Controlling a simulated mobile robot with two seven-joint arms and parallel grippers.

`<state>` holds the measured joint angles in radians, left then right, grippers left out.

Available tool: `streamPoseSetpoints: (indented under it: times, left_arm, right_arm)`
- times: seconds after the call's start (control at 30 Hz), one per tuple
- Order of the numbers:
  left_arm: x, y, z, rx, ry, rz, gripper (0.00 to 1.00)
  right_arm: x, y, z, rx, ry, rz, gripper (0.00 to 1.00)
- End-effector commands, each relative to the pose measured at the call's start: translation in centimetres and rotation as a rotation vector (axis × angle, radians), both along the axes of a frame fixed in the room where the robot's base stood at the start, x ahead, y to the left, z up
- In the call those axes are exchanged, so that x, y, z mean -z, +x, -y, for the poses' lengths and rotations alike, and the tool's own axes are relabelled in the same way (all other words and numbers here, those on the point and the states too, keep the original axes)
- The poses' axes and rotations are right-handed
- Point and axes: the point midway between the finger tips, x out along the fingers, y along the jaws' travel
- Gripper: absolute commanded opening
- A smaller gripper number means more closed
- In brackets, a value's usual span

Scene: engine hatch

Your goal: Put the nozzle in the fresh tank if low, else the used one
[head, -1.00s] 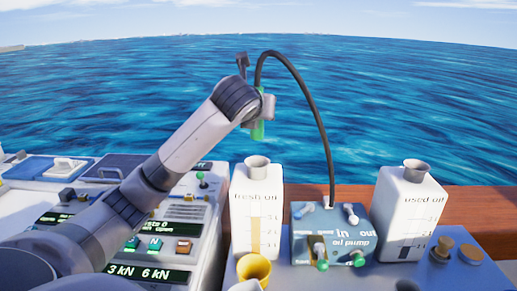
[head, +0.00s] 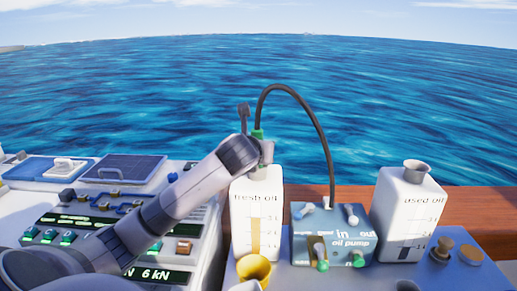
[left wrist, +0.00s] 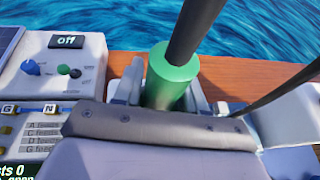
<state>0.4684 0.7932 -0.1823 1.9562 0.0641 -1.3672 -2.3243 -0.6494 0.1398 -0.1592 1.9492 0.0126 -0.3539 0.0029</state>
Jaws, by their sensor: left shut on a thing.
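The green nozzle (head: 257,134) with its black hose is held upright by my left gripper (head: 264,152). The gripper is shut on it at the top of the white fresh oil tank (head: 245,215). The tank's funnel is hidden behind the gripper, so I cannot tell whether the nozzle tip is inside it. The left wrist view shows the green nozzle (left wrist: 172,78) between the fingers. The fresh tank's gauge has a tall golden bar reaching near its upper marks. The used oil tank (head: 392,215) has an open grey funnel and a shorter dark bar. My right gripper is not in view.
The blue oil pump box (head: 340,256) with levers and the hose's other end stands between the tanks. A yellow cup (head: 254,268) stands in front of the fresh tank. A control console (head: 60,215) is at left. A wooden rail (head: 470,200) runs behind.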

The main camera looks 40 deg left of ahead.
Motion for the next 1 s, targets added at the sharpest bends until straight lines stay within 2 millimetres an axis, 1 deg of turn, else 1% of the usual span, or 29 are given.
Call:
streamPoseSetpoints:
  times: [0.2, 0.23, 0.3, 0.57, 0.67, 0.87, 1.0]
  left_arm:
    - [0.2, 0.0, 0.0, -0.001, 0.000, 0.000, 0.04]
    - [0.3, 0.0, 0.0, 0.000, -0.001, -0.001, 0.47]
    - [0.3, 0.0, 0.0, 0.000, -0.001, 0.000, 0.66]
    - [0.2, 0.0, 0.0, 0.000, -0.001, -0.001, 0.66]
    - [-0.2, 0.0, 0.0, 0.001, -0.001, 0.002, 0.66]
    - [-0.9, -1.7, 1.0, 0.003, 0.003, 0.001, 0.66]
    - [-1.9, -3.6, 2.2, 0.003, 0.004, 0.002, 0.66]
  right_arm:
    - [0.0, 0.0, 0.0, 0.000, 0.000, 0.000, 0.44]
    - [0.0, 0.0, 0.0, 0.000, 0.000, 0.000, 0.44]
    - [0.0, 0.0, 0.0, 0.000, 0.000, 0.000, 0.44]
    - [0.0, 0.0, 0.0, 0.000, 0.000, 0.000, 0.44]
    - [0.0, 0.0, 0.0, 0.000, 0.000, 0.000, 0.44]
    - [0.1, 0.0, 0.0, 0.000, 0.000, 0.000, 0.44]
    - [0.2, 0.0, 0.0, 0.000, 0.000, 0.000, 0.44]
